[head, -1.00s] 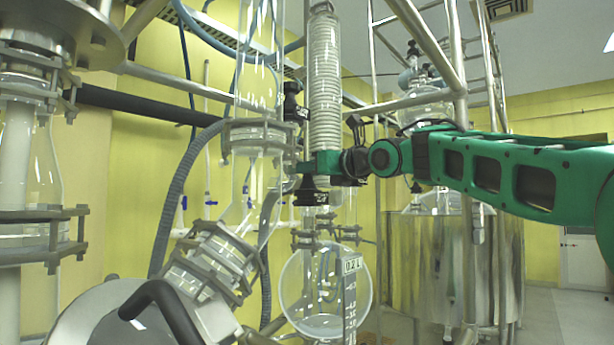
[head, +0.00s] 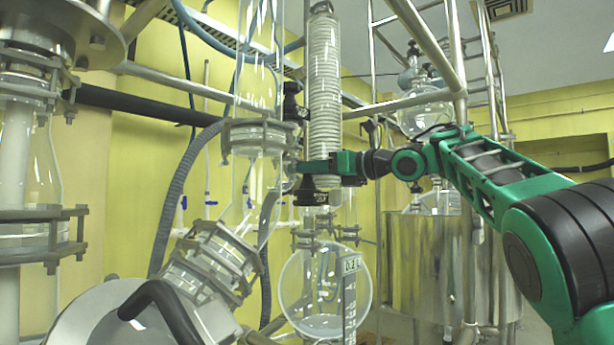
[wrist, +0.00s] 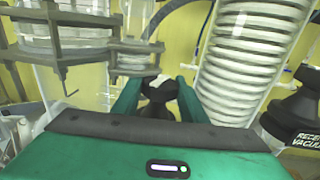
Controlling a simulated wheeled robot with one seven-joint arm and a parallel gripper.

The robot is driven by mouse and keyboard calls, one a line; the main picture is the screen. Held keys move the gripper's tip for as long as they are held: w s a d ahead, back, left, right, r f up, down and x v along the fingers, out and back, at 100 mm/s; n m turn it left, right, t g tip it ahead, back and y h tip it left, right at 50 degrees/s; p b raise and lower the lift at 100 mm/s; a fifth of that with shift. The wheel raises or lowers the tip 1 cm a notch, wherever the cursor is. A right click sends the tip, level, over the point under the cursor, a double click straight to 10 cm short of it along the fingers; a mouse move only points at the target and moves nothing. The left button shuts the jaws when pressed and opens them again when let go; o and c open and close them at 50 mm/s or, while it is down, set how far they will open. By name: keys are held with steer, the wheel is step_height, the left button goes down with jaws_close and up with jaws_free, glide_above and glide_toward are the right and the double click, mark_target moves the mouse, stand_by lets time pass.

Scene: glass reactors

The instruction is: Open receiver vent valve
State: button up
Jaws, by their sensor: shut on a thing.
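My gripper (head: 300,167) is beside the coiled glass condenser at mid-height in the head view. In the wrist view its two green fingers (wrist: 157,92) are closed around a black valve knob (wrist: 158,98), with a dark tapered stem below it. I cannot read a label on this knob. In the head view the held knob is mostly hidden by the fingers and glassware. Another black knob (wrist: 300,112), labelled "RECEIVER VACUUM" in part, stands to the right in the wrist view, apart from the fingers. A black knob (head: 312,190) also shows just below the gripper in the head view.
The coiled condenser (head: 325,95) stands close to the fingers. A clamped glass column (head: 258,138) is at the left. A round glass flask (head: 325,290) hangs below. Steel frame pipes (head: 430,45) and a steel tank (head: 405,260) are behind my arm.

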steer(key=shift+w+d+r+n+g+y, duration=0.1)
steer(key=shift+n+g+y, duration=0.25)
steer(key=shift+g, duration=0.2)
steer(key=shift+w+d+r+n+g+y, duration=0.1)
steer(key=shift+n+g+y, duration=0.15)
steer(key=shift+n+g, duration=0.25)
steer(key=shift+s+g, duration=0.15)
steer(key=shift+g, duration=0.2)
steer(key=o, duration=0.9)
steer(key=shift+c, duration=0.2)
steer(key=shift+s, duration=0.1)
